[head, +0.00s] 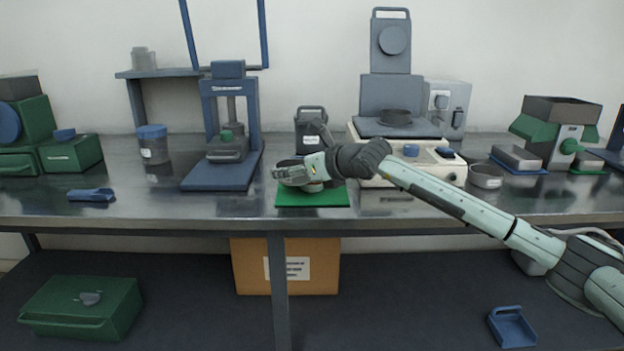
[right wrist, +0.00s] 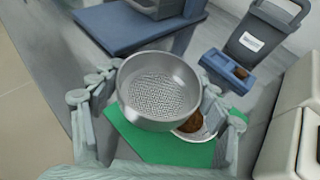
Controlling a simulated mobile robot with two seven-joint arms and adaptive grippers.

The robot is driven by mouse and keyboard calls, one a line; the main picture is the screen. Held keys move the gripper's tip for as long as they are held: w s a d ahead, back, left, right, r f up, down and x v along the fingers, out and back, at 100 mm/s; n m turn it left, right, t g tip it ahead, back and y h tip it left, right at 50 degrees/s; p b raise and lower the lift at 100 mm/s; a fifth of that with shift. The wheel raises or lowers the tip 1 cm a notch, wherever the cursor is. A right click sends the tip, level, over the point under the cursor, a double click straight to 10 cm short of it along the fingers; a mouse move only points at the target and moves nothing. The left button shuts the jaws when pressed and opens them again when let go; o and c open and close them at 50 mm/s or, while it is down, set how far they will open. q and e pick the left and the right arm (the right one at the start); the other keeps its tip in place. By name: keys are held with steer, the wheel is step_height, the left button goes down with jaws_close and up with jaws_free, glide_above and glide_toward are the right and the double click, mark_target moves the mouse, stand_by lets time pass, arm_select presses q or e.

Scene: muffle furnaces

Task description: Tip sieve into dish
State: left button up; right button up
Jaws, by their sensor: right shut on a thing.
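The sieve (right wrist: 158,92) is a round metal pan with a mesh floor. It fills the middle of the right wrist view, and its mesh looks bare. My right gripper (head: 292,174) is shut on it, with fingers on both sides of its wall. The dish (right wrist: 207,133) is below and partly hidden by the sieve. It is a pale bowl with brown material in it, standing on a green mat (right wrist: 150,148). In the head view the gripper hides most of the sieve and dish above the green mat (head: 312,199). My left gripper is not in view.
A blue press (head: 222,185) stands left of the mat. A dark handled container (head: 311,130) stands behind it. A balance (head: 440,172) and a small grey bowl (head: 486,177) are to the right. The bench front left of the mat is mostly clear, apart from a blue scoop (head: 91,195).

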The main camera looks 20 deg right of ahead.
steer(key=shift+r+p, duration=0.6)
steer(key=shift+r, duration=1.85)
